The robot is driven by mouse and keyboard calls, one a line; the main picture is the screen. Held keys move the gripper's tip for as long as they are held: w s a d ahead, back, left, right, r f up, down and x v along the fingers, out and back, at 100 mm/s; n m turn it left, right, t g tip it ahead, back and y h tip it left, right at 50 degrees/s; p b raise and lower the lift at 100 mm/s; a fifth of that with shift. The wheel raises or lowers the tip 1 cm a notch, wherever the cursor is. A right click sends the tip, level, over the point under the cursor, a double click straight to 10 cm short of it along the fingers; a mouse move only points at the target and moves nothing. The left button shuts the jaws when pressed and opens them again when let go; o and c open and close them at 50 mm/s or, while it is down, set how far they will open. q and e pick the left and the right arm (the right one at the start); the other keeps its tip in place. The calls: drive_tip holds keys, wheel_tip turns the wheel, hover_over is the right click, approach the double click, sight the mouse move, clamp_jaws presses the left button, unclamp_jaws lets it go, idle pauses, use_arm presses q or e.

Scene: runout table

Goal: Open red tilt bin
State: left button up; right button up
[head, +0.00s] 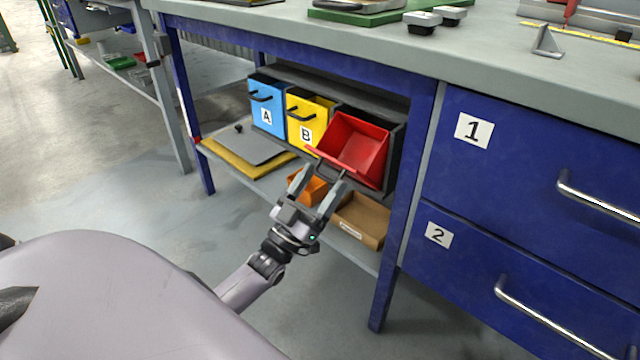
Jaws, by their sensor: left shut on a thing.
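The red tilt bin (357,147) is the rightmost of three bins in a dark rack under the bench. It is tilted forward, and its open top and inside show. My left gripper (323,177) is at the lower front edge of the red bin, shut on its dark handle, which shows partly between the fingers. The gripper hides part of the bin's front. My right gripper is out of view.
A blue bin A (266,104) and a yellow bin B (307,118) stand to the left. Below are an orange tray (309,188) and a cardboard box (362,219). A blue table leg (391,270) and drawers (510,150) stand to the right.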

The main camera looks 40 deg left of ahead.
use_arm(q)
drive_tip(key=shift+f, duration=0.4)
drive_tip(key=o, duration=1.5)
drive_tip(key=shift+r, duration=0.1)
drive_tip(key=v, duration=0.7)
drive_tip(key=shift+p, duration=0.4)
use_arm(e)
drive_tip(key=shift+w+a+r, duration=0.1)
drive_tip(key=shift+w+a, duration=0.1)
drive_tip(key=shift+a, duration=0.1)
use_arm(q)
drive_tip(key=shift+s, duration=0.1)
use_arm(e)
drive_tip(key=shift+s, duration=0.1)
